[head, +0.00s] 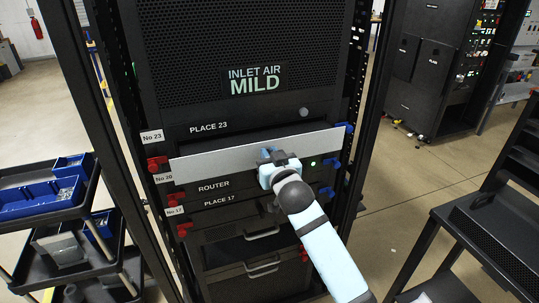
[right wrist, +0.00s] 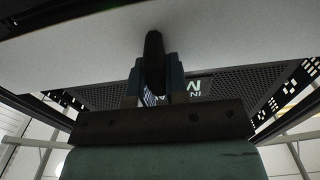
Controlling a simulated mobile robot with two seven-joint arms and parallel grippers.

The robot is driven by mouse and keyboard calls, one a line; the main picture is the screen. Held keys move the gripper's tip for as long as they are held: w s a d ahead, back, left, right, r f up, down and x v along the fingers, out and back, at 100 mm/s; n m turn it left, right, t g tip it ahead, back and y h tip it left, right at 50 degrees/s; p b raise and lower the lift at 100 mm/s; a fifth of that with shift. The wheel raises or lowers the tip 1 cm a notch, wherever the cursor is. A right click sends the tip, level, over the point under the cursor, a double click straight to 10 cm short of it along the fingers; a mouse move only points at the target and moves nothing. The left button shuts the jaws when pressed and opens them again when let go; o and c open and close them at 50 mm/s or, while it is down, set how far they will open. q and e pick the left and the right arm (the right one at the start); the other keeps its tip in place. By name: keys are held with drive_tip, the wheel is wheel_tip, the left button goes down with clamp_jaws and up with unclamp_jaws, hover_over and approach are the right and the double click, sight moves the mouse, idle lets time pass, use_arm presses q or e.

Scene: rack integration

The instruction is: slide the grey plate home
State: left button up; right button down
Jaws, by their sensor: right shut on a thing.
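The grey plate (head: 215,165) is a wide, light-grey panel lying across the front of the black rack. It is below the PLACE 23 label and above the ROUTER unit (head: 215,187). A dark gap shows above it; how far it stands out from the rack is hard to tell. My right gripper (head: 272,158) is at the middle of the plate, shut on it. In the right wrist view the fingers (right wrist: 155,82) close around a dark upright grip part on the plate (right wrist: 70,52). My left gripper is not in view.
Below are PLACE 17 and drawer handles (head: 262,270). A cart with blue bins (head: 45,198) stands left; a black shelf cart (head: 480,225) stands right.

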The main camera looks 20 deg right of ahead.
sight(260, 141)
drive_tip(key=shift+w+a, duration=0.1)
drive_tip(key=shift+w, duration=1.9)
drive_tip(key=shift+w+b, duration=0.45)
drive_tip(key=shift+w, duration=1.4)
drive_tip(key=c, duration=1)
unclamp_jaws()
drive_tip(key=shift+c, duration=0.2)
drive_tip(key=shift+s, duration=0.1)
drive_tip(key=shift+s+f, duration=0.1)
drive_tip(key=shift+s, duration=0.05)
drive_tip(key=s+b, duration=0.2)
drive_tip(key=s, duration=1.1)
drive_tip(key=shift+s+d, duration=0.2)
